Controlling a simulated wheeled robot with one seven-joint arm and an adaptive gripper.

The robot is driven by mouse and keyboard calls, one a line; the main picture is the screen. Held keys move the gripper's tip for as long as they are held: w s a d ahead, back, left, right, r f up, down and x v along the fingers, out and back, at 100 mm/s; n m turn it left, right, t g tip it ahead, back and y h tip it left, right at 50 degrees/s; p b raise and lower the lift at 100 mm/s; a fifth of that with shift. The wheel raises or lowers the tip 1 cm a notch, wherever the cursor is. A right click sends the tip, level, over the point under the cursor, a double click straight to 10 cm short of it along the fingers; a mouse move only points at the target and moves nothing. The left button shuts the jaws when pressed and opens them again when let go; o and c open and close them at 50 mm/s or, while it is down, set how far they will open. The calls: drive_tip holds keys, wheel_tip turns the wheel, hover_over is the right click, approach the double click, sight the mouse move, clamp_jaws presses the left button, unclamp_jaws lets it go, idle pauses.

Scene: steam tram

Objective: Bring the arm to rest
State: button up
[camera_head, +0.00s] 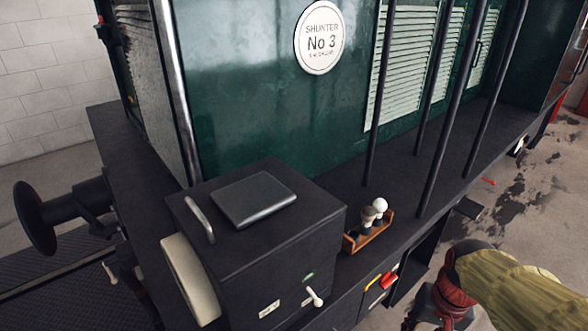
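My arm (520,290) comes in at the lower right, with a ribbed yellowish covering and dark red parts at its end. The end, where my gripper (437,309) appears to be, hangs low beside the locomotive's edge at the bottom of the view. It looks apart from the wooden tray. The fingers are too dark and partly hidden to tell whether they are open or shut, and I see nothing held there.
The green locomotive body (240,110) and its dark running board (335,180) fill the middle. Dark upright bars (437,130) rise from the board. A black box (260,235) stands left of a wooden tray (369,237) with small items. Stained floor is open at right.

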drive_tip(key=s+a+r+n+t, duration=0.3)
drive_tip(key=a+r, duration=0.5)
drive_tip(key=r, duration=0.3)
drive_tip(key=shift+s+r+n+t, duration=0.2)
drive_tip(key=shift+n+t, duration=0.3)
drive_tip(key=shift+t, duration=0.4)
